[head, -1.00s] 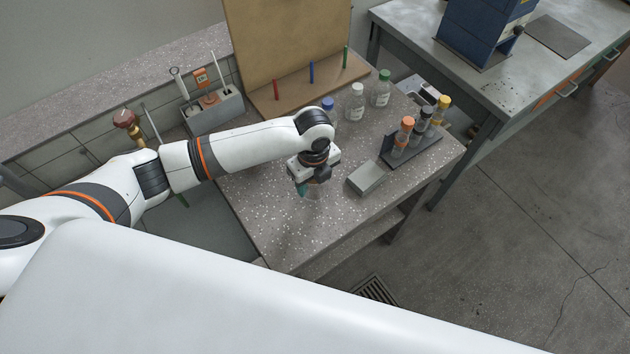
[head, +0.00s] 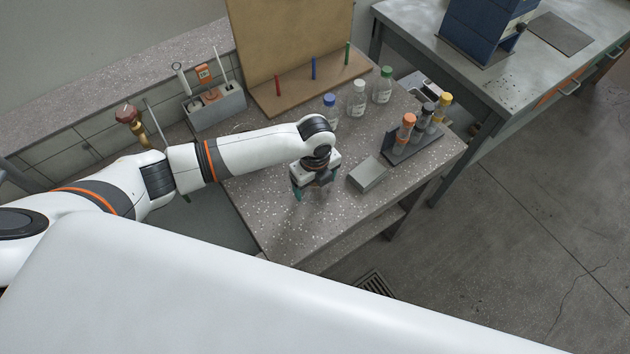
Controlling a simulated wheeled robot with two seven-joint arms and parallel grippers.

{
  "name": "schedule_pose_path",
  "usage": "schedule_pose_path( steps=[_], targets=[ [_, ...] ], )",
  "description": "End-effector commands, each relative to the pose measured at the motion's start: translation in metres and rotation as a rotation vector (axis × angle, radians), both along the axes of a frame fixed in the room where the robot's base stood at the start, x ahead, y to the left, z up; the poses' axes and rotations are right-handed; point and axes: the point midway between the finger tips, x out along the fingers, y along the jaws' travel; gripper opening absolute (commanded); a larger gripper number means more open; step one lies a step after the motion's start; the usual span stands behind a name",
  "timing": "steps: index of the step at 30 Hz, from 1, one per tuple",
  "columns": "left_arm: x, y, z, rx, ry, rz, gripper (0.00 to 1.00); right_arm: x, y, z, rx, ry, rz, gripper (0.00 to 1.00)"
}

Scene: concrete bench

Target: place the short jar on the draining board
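The draining board (head: 293,40) is a brown upright panel with a ledge carrying red, blue and green pegs, at the back of the speckled bench. My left gripper (head: 312,192) points down low over the middle of the bench, in front of the board. Its teal-tipped fingers look spread apart, and I make out nothing clearly held between them. I cannot tell which vessel is the short jar. Clear bottles with a blue cap (head: 329,100), a white cap (head: 357,99) and a green cap (head: 383,86) stand before the board. My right gripper is out of view.
A grey block (head: 368,174) lies just right of the gripper. A dark rack (head: 412,150) holds tubes with orange, black and yellow caps. A grey holder (head: 215,105) with tools stands at the back left. The bench's front part is bare.

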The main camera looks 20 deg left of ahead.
Motion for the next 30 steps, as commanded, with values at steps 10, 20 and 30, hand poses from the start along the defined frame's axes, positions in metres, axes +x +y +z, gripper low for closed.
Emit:
schedule_pose_path(
  steps=[10,20,30],
  targets=[
    [0.002,0.000,0.048,-0.002,-0.005,-0.001,0.83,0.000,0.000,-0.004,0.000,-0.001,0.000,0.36],
    [0.001,0.000,0.110,0.000,-0.002,0.001,0.83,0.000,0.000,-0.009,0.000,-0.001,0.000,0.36],
    [0.000,0.000,0.123,0.000,0.000,0.001,0.83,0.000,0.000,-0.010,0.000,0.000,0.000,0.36]
  ],
)
